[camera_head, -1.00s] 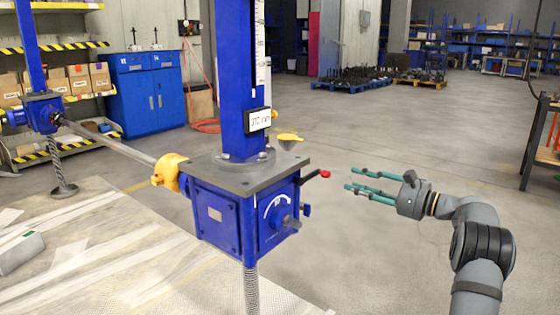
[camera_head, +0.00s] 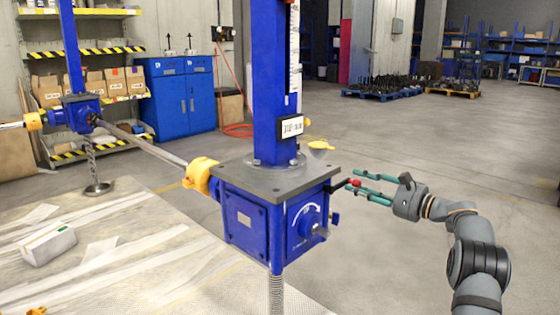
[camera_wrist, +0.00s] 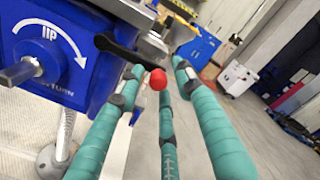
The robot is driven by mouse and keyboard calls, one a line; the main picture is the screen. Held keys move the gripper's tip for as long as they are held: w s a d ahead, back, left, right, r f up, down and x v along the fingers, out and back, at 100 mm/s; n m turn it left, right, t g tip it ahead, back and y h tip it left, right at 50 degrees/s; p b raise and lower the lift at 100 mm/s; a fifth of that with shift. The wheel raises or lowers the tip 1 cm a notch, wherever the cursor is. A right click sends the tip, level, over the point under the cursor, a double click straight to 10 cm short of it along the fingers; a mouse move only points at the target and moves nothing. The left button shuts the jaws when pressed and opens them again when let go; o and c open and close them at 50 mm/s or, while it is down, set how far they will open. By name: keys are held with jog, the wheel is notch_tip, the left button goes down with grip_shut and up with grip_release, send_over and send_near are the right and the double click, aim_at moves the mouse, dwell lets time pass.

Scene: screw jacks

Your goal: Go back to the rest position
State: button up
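The blue screw jack (camera_head: 246,222) stands at the middle of the head view, with a grey top plate, a blue column and a threaded screw below. Its black lever with a red knob (camera_head: 354,183) sticks out to the right. My gripper (camera_head: 362,187) has teal fingers pointing left at the knob. In the wrist view the red knob (camera_wrist: 158,79) appears between my spread fingers (camera_wrist: 156,95); I cannot tell whether any finger touches it. The dial marked UP (camera_wrist: 48,45) and the grey shaft show at the left there.
A second blue jack (camera_head: 80,113) stands at the left, joined by a grey shaft (camera_head: 150,148). A small white box (camera_head: 47,246) lies on the pale platform (camera_head: 150,270). Blue cabinets (camera_head: 182,98) and shelves are behind. The floor behind my arm is clear.

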jog(key=v, duration=1.3)
jog(key=x, duration=1.3)
jog(key=shift+f+m+p, duration=0.3)
jog(key=shift+m+p, duration=0.4)
jog(key=shift+p, duration=0.05)
jog(key=s+a+f+m+p, duration=0.5)
jog(key=m+p, duration=0.6)
jog(key=m, duration=0.5)
jog(key=shift+s+f+m, duration=0.3)
jog(key=shift+s+f, duration=0.8)
jog(key=shift+f, duration=0.5)
jog(key=shift+a, duration=0.15)
